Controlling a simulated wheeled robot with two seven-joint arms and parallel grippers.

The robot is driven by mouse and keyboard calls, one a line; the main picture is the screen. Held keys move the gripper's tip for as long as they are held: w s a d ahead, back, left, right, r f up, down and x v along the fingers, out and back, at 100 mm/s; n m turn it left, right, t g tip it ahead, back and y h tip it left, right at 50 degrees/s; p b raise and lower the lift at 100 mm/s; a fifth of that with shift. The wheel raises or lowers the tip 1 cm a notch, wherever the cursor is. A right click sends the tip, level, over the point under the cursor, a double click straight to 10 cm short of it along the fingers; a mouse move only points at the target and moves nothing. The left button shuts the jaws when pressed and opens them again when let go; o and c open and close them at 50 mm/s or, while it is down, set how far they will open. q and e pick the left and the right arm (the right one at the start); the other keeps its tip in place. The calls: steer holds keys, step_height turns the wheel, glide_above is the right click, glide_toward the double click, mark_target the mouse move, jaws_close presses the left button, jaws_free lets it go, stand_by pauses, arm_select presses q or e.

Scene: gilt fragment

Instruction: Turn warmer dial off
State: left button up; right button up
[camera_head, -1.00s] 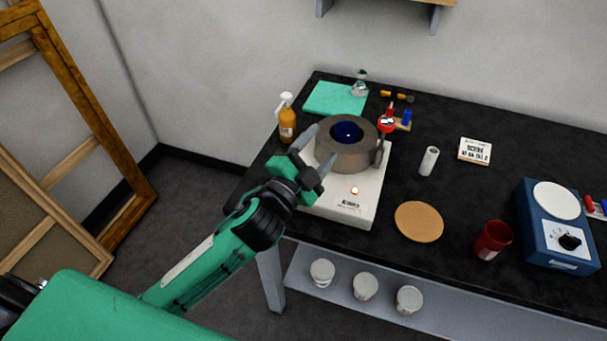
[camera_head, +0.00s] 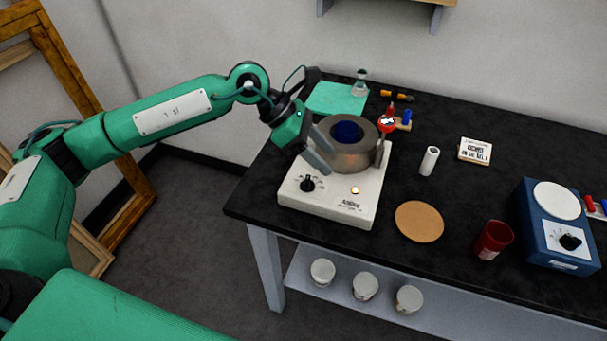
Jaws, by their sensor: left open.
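The warmer (camera_head: 345,207) is a cream box at the table's left end, with a round grey-brown pot holder on top and a dark blue pot (camera_head: 346,132) in it. Its black dial (camera_head: 307,184) is on the front left, in plain view, with marks around it. An amber light (camera_head: 355,190) glows to the dial's right. My right gripper is not in view.
A blue device (camera_head: 558,258) with its own black knob stands at the right. A cork disc (camera_head: 419,221), a red cup (camera_head: 493,240) and a white cylinder (camera_head: 429,160) stand between. A red-and-white round tag (camera_head: 386,124) is beside the pot holder.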

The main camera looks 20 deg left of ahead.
arm_select(q)
steer(key=w+a+y, duration=0.3)
steer(key=a+y, duration=0.2)
steer(key=a, duration=0.5)
steer(key=p, duration=0.2)
glide_toward(303, 185)
steer(key=shift+t, duration=0.3)
steer(key=x, duration=0.2)
steer(key=d+p+x, duration=0.1)
steer(key=x, duration=0.2)
steer(key=shift+d, duration=0.1)
steer(key=shift+d+f, duration=0.25)
steer(key=shift+f, duration=0.4)
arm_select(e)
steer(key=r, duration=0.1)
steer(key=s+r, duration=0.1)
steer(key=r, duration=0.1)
